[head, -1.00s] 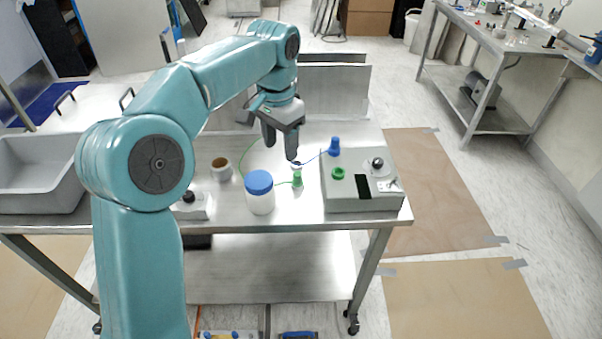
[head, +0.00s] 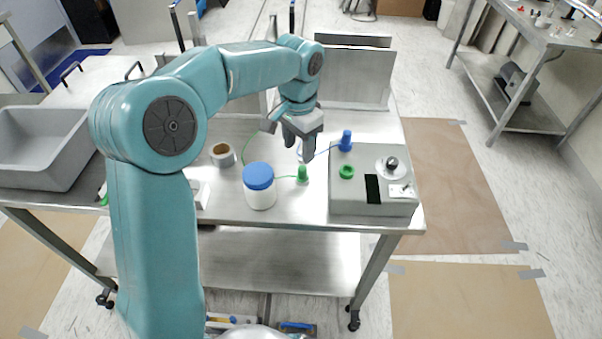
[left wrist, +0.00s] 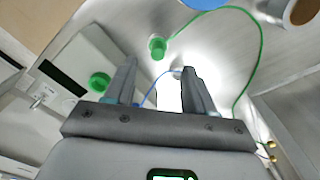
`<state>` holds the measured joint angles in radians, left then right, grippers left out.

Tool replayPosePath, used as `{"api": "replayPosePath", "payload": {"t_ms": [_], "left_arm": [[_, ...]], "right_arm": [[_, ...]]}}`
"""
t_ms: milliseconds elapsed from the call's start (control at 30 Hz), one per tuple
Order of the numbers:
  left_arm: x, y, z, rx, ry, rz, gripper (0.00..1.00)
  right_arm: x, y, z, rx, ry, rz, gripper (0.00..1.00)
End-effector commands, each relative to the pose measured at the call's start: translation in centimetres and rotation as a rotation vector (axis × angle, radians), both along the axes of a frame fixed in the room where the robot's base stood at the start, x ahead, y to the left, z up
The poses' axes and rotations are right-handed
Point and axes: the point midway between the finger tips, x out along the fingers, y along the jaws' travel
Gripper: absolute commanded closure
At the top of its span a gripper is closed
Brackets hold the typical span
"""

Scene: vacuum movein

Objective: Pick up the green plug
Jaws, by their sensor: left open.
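The green plug (head: 302,173) stands on the metal table between the white jar and the grey box, with a thin green cable. In the left wrist view the plug (left wrist: 157,47) shows just beyond the gap between my fingertips. My left gripper (head: 298,151) is open and empty, pointing down above and behind the plug, apart from it. Its two fingers (left wrist: 158,66) also show in the left wrist view, with a blue cable visible between them. My right gripper is not in view.
The grey box (head: 345,207) at the right carries a green ring (head: 346,172), a blue plug (head: 346,141) and a knob. A white jar with a blue lid (head: 259,178) stands close left of the green plug. A tape roll (head: 223,155) lies farther left.

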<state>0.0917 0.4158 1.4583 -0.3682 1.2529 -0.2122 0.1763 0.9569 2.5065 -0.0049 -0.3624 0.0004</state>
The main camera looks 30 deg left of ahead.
Motion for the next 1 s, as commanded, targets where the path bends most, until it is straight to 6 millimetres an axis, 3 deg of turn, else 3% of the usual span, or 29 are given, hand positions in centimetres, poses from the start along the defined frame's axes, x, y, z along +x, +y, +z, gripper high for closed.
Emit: {"api": "replayPosePath", "payload": {"t_ms": [100,267,500,800,833,1000], "left_arm": [[0.2,-0.1,-1.7,0.0,0.004,-0.001,0.46],[0.1,-0.2,-2.8,-0.001,0.004,-0.002,0.46],[0.2,-0.3,-6.6,-0.001,0.005,-0.001,0.46],[0.4,-0.3,-7.3,0.0,0.002,-0.001,0.46],[0.4,-0.3,-7.3,0.0,0.002,-0.001,0.49],[0.4,-0.3,-7.3,0.0,0.002,-0.002,1.0]], "right_arm": [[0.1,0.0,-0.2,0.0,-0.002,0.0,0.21],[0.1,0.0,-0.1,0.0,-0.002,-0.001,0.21],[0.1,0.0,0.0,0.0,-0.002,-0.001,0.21],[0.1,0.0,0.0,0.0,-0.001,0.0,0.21],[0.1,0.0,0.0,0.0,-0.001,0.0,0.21],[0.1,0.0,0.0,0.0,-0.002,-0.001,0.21]]}}
